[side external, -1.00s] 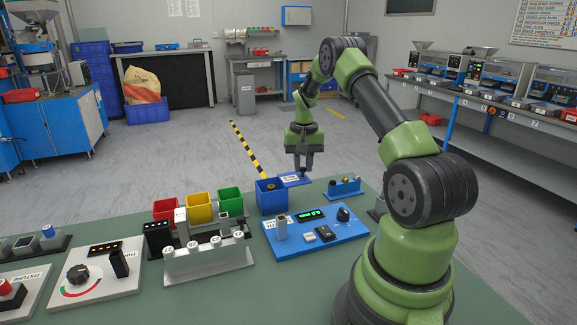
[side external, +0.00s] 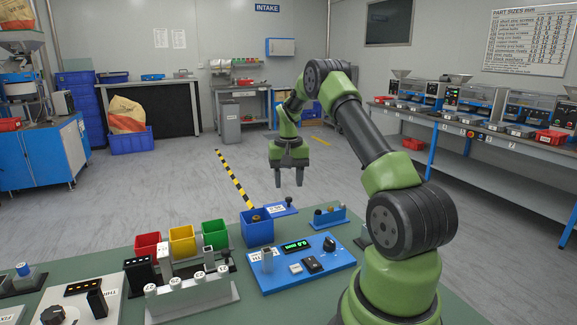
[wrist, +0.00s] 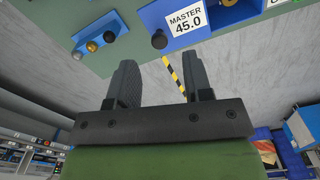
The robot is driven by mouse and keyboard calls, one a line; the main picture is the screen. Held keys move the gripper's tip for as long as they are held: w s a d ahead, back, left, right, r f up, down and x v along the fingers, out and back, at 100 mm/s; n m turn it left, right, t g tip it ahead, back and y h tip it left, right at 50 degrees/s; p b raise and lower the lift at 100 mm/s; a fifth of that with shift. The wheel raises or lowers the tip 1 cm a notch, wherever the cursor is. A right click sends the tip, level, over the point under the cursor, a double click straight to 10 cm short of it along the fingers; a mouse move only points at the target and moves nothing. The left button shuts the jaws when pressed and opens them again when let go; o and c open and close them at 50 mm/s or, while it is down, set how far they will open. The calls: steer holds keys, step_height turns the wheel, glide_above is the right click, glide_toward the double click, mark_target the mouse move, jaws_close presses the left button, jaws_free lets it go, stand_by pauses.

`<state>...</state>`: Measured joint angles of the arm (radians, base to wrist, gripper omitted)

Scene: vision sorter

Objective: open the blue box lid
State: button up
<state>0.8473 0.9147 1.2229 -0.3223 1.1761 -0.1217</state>
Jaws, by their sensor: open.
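The blue box (side external: 257,230) stands on the green table with its top open, and a brass-coloured part shows inside. A flat blue plate (side external: 276,211) with a white label and a dark knob lies just behind and beside the box. It looks like the lid, though I cannot tell whether it is joined to the box. In the wrist view the plate (wrist: 150,14) carries a "MASTER 45.0" label and the knob (wrist: 159,40). My gripper (side external: 288,185) is open and empty, above the plate and apart from it; its fingers also show in the wrist view (wrist: 160,75).
A blue panel (side external: 332,258) with a green display and a dial sits in front of the box. A small blue rack (side external: 330,219) stands to its right. Red, yellow and green bins (side external: 182,239) and a grey post holder (side external: 190,296) are to the left. Air above the plate is clear.

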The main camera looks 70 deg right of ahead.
mark_target(287, 198)
step_height(287, 198, up, 6)
steer(key=shift+f, duration=0.1)
stand_by(0.4)
steer(key=a+r+n+t, duration=0.2)
steer(key=a+r, duration=0.4)
steer(key=a, duration=0.4)
steer(key=a+r+n+t, duration=0.2)
steer(key=a+r, duration=0.5)
steer(key=a, duration=0.3)
steer(key=s+a+f+n+t+y, duration=0.1)
steer(key=s+a+n+t+y, duration=0.1)
steer(key=s+a, duration=1)
steer(key=shift+s+a+n+t, duration=0.2)
steer(key=shift+a+n+t, duration=0.35)
steer(key=shift+n, duration=0.45)
